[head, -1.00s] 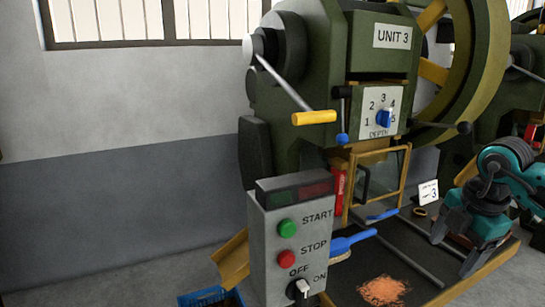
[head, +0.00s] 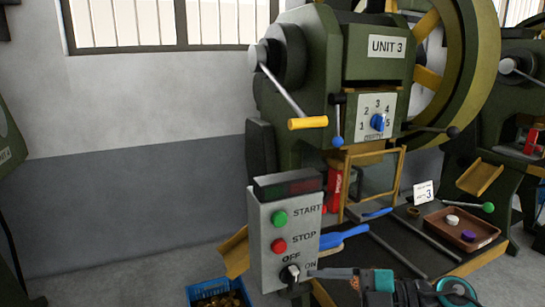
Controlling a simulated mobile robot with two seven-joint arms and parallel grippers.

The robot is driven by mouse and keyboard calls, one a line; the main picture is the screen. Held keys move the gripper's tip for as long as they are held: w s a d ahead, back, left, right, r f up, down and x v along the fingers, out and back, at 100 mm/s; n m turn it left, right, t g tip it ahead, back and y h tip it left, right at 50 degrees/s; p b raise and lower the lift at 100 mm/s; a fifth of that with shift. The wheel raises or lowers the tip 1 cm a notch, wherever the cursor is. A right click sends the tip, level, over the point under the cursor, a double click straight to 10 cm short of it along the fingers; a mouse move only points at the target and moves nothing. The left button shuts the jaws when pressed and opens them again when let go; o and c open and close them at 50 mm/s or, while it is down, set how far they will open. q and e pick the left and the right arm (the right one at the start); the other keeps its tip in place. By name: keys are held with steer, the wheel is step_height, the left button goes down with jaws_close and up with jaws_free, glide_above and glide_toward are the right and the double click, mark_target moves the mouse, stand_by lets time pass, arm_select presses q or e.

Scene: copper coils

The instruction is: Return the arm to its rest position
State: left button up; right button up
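My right arm enters the head view from the bottom edge, with its teal and dark gripper (head: 312,273) low in front of the bench and pointing left. Its tip appears close to the OFF/ON knob (head: 290,275) of the grey control box (head: 265,240); I cannot tell whether they touch. The fingers are seen edge-on, so their opening is unclear. I see nothing held. My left gripper is out of view.
The green UNIT 3 press (head: 370,70) stands behind the box. On its dark bench are a blue-handled brush (head: 345,236) and a brown tray (head: 437,229) with a white and a purple piece. A blue crate (head: 205,296) stands on the floor at lower left.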

steer(key=s+d+f+m+t+h+p, duration=0.1)
steer(key=d+f+m+t+h, duration=0.3)
steer(key=m+t, duration=0.4)
steer(key=d+f+m+t+h+p, duration=0.2)
steer(key=f+m+t+h, duration=0.25)
steer(key=m, duration=0.55)
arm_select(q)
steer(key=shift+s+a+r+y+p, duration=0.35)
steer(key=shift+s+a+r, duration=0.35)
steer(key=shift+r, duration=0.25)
arm_select(e)
steer(key=s+d+f+m+g+h, duration=0.3)
steer(key=s+f+m+g+h, duration=0.1)
steer(key=s+f, duration=0.7)
steer(key=shift+s+f+g+h, duration=0.2)
steer(key=shift+f+g+h, duration=0.3)
steer(key=shift+h, duration=0.35)
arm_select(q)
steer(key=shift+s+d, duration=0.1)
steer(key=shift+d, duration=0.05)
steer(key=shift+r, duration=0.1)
